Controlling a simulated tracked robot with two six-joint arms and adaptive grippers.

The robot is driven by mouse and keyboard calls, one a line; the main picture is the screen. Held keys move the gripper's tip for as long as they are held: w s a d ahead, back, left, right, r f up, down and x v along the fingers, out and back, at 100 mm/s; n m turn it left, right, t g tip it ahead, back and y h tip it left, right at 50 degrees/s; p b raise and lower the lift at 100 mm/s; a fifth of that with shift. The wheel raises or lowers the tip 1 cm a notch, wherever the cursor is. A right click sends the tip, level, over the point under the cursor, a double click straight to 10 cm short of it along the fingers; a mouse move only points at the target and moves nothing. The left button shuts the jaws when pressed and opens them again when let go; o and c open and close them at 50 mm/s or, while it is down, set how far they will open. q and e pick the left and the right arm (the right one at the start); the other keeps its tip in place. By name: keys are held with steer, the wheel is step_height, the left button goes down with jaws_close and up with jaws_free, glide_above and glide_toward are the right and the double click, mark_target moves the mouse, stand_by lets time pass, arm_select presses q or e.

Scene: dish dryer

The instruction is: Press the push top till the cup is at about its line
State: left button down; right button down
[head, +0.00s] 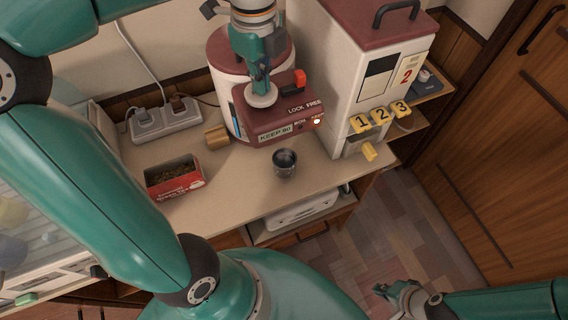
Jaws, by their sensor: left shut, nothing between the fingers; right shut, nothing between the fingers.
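The dispenser pot (228,68) is cream with a dark red top and stands at the back of the counter. Its round pale push top (262,101) sits on the red lid. My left gripper (259,84) is shut, points down and is at the push top, seemingly touching it; how far the top is pressed I cannot tell. A small dark cup (285,164) stands upright on the counter in front of the pot's spout side. Its line and its fill level are too small and dark to tell. My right gripper (404,294) is shut and empty, low over the floor.
A rice dispenser (355,75) with yellow keys 1, 2, 3 stands right of the pot. A red open box (174,177), a wooden block (216,136) and a power strip (165,122) are to the left. The counter around the cup is clear up to its front edge.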

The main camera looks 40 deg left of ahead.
arm_select(q)
steer(key=shift+f, duration=0.5)
stand_by(0.7)
steer(key=shift+r+p, duration=1.1)
steer(key=shift+r, duration=0.45)
step_height(320, 180, up, 5)
steer(key=p, duration=0.4)
steer(key=shift+p, duration=0.4)
steer(key=shift+s, duration=0.1)
